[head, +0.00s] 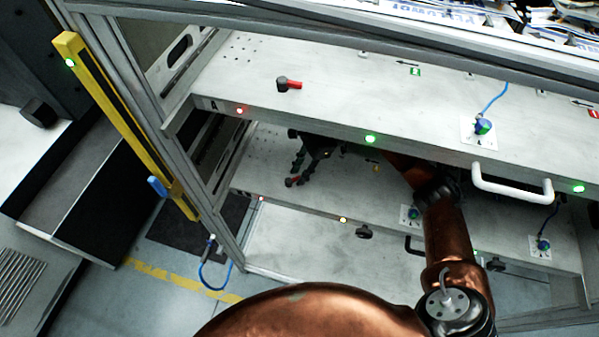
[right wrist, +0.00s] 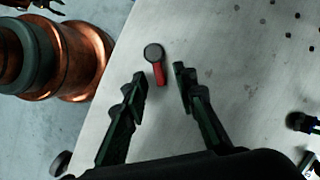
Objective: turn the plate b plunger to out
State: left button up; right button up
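The plunger (head: 292,182) on the lower plate (head: 262,172) has a dark round knob and a red handle; the lower plate's letter is not readable. My right gripper (head: 308,158) is between the two plates, close to this plunger. In the right wrist view the plunger (right wrist: 154,58) lies just beyond the open fingertips (right wrist: 157,82), with its red handle pointing toward the gap between them. Nothing is held, and no finger contact is visible.
The upper plate (head: 330,95), marked A, overhangs my right gripper and carries another red-handled plunger (head: 284,84). A white handle (head: 512,190) sticks out from its front edge. A yellow post (head: 125,120) stands left of the frame. Blue-capped connectors (head: 483,126) sit at right.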

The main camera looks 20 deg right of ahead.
jog(key=shift+c, duration=0.3)
grip_shut()
dwell(0.3)
